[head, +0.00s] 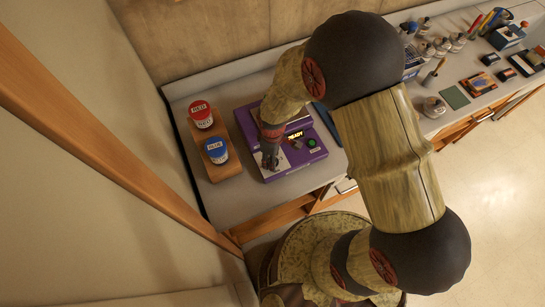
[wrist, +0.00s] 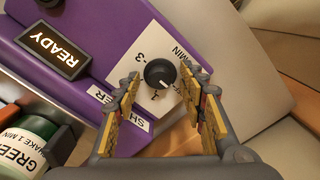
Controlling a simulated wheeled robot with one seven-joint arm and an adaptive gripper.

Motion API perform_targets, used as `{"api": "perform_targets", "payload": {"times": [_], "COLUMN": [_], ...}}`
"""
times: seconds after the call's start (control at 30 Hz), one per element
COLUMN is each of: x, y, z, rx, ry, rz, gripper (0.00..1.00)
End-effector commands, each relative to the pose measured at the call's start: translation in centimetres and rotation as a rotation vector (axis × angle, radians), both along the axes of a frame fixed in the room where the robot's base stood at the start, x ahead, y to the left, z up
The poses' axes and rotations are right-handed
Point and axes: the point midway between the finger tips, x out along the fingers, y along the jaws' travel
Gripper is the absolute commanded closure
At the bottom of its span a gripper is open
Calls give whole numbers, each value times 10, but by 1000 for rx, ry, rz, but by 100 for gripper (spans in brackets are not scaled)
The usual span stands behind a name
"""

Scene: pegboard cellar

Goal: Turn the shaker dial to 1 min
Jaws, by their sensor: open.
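The purple shaker (head: 310,160) stands on the counter with its display (head: 295,135) lit and reading READY. In the wrist view its round black dial (wrist: 160,74) sits on a white scale plate (wrist: 150,40) with marks including 3, 1 and MIN. The dial's pointer is too small to read surely. My gripper (wrist: 162,82) is open, with one finger on each side of the dial; I cannot tell whether either touches it. In the head view my gripper (head: 270,158) is over the shaker's front left part and hides the dial.
A wooden block (head: 228,168) holds red (head: 201,114) and blue (head: 216,150) jars left of the shaker. Several bottles stand farther right.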

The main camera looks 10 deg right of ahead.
Motion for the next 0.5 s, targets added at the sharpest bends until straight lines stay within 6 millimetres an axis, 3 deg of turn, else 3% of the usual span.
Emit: {"api": "perform_targets", "payload": {"times": [0.17,0.5], "x": [0,0], "y": [0,0], "z": [0,0], "rx": [0,0], "ry": [0,0], "rz": [0,0], "gripper": [59,78]}}
